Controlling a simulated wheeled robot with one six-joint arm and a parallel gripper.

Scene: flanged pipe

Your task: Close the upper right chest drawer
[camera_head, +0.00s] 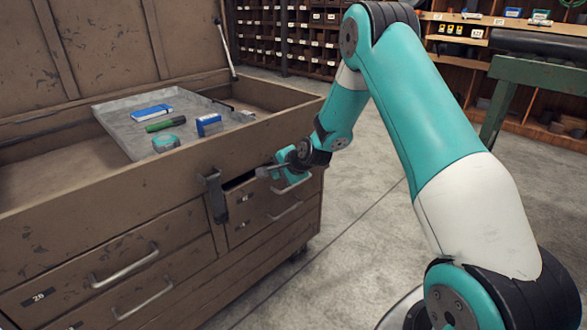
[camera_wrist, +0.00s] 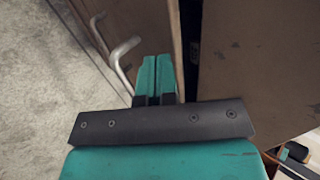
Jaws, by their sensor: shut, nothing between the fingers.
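The brown chest (camera_head: 110,208) stands at the left with its lid up. Its upper right drawer (camera_head: 262,204) is partly pulled out, with a dark gap behind the top of its front. The drawer's front (camera_wrist: 150,30) and curved metal handle (camera_wrist: 122,50) also show in the wrist view. My gripper (camera_head: 284,172) is at the top of this drawer, by its handle. In the wrist view my gripper's teal fingers (camera_wrist: 155,72) are together and empty, pointing at the drawer front beside the handle. I cannot tell whether they touch it.
A grey tray (camera_head: 112,128) on the open chest holds a blue box (camera_head: 152,112), a green item (camera_head: 165,125) and a tape measure (camera_head: 166,142). A dark latch (camera_head: 215,195) hangs on the chest front. Clear floor (camera_head: 345,230) lies to the right; shelves stand behind.

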